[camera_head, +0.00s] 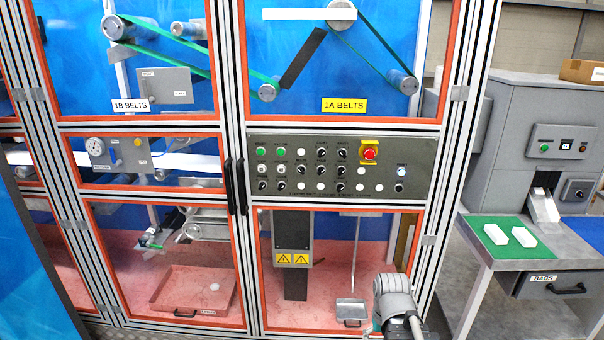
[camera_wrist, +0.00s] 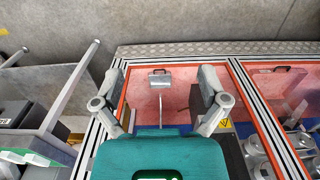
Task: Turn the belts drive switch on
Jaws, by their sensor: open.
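The dark control panel (camera_head: 340,165) sits in the machine's frame below the 1A BELTS window. It carries rows of black rotary knobs, green and white buttons, and a red stop button (camera_head: 369,153) on a yellow plate. The small labels under the knobs are unreadable, so I cannot tell which one is the belts drive switch or how it is set. My gripper (camera_wrist: 159,80) is open and empty in the wrist view, its two fingers spread wide over the lower cabinet's window. The panel does not show in the wrist view. My arm is at the bottom right of the head view, below the panel.
Aluminium posts and black door handles (camera_head: 236,186) stand left of the panel. A metal scoop (camera_head: 351,309) is behind the lower window; it also shows in the wrist view (camera_wrist: 160,82). A grey machine (camera_head: 535,105) and a table with a green mat (camera_head: 490,244) stand at right.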

